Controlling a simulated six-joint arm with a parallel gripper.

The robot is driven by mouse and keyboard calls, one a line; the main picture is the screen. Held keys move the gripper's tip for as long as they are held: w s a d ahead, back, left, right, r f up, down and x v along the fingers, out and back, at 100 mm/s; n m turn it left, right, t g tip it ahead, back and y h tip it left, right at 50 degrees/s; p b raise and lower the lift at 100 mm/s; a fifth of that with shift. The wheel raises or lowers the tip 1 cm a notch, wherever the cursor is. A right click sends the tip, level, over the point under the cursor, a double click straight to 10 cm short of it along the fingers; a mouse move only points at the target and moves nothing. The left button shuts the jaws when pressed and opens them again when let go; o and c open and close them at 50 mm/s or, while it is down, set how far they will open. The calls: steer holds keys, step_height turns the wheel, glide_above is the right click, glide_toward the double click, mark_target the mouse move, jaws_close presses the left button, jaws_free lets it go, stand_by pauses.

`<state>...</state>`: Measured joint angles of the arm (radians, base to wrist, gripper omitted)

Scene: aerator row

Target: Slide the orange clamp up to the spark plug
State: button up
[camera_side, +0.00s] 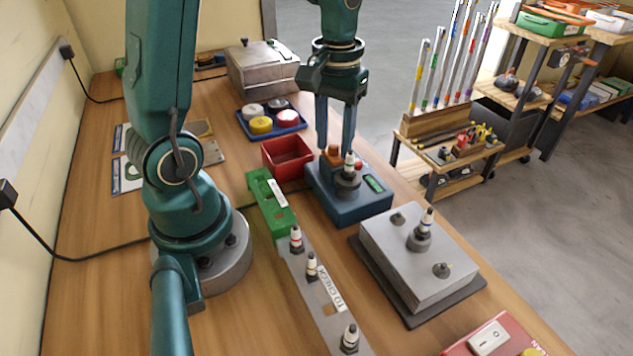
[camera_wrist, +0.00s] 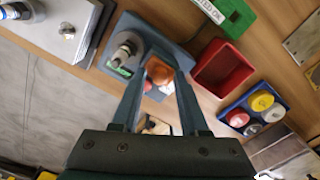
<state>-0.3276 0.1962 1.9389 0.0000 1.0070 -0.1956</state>
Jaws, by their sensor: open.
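The orange clamp (camera_side: 333,155) sits on top of the blue test box (camera_side: 350,207). The spark plug (camera_side: 349,166) stands upright in a dark socket on the same box, close beside the clamp. My gripper (camera_side: 335,150) points down with its two fingers apart at the clamp. In the wrist view the clamp (camera_wrist: 158,70) shows between the open fingertips (camera_wrist: 161,74), and the spark plug (camera_wrist: 122,53) is to its left with a gap between them. Whether a finger touches the clamp I cannot tell.
A red button (camera_side: 358,165) and a green display (camera_side: 375,184) are on the box. A red bin (camera_side: 287,157) and green block (camera_side: 268,200) are to its left. A grey plug block (camera_side: 410,262) is in front. A rail (camera_side: 318,303) holds several plugs.

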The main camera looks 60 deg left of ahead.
jaws_close()
steer(key=shift+d, duration=0.85)
jaws_free()
